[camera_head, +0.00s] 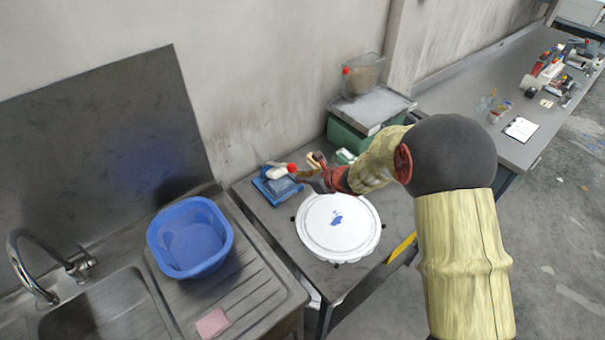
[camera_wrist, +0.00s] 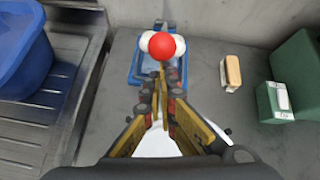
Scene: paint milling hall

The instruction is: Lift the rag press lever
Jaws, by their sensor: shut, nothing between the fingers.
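The rag press looks to be the small blue frame (camera_head: 277,188) on the grey bench, also seen in the wrist view (camera_wrist: 137,68). A white rounded part (camera_head: 277,173) lies over it, with a red ball knob (camera_head: 292,168) at its near end. In the wrist view the red knob (camera_wrist: 162,47) stands in front of the white part. My gripper (camera_head: 310,170) is shut and empty, just to the right of the knob in the head view. In the wrist view its fingertips (camera_wrist: 162,76) are just below the knob. I cannot tell whether they touch it. The lever's shaft is mostly hidden.
A white round lid (camera_head: 338,225) sits beneath my wrist. A green box (camera_head: 350,140) stands at the back right, with a small block (camera_wrist: 232,72) beside it in the wrist view. A blue basin (camera_head: 190,237) stands by the sink at left. The wall closes the back.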

